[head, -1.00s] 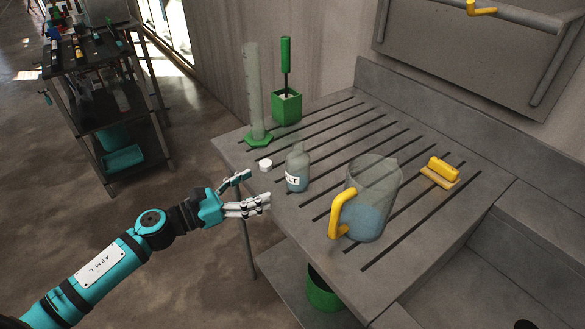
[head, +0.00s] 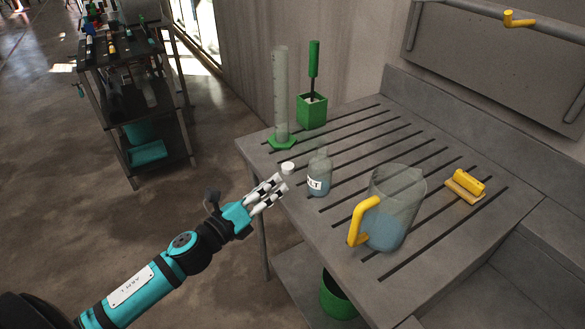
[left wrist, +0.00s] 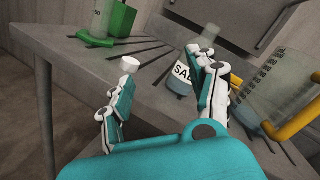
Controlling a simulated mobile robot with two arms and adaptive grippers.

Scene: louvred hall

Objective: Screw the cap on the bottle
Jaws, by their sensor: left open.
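The white cap (head: 288,168) lies on the slatted bench near its front-left edge, left of the bottle. The clear bottle (head: 318,176), with bluish contents and a white label, stands upright with no cap on its neck. My left gripper (head: 275,187) is open and empty at the bench edge, its fingertips close to the cap; contact cannot be told. In the left wrist view the cap (left wrist: 129,64) shows just beyond the left finger's tip, and the bottle (left wrist: 184,72) is partly hidden behind the right fingers. My right gripper is out of view.
A jug (head: 393,205) with a yellow handle stands right of the bottle, and a yellow brush (head: 466,185) lies beyond it. A measuring cylinder (head: 281,100) and a green brush holder (head: 312,111) stand behind. A green bin (head: 338,297) is below.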

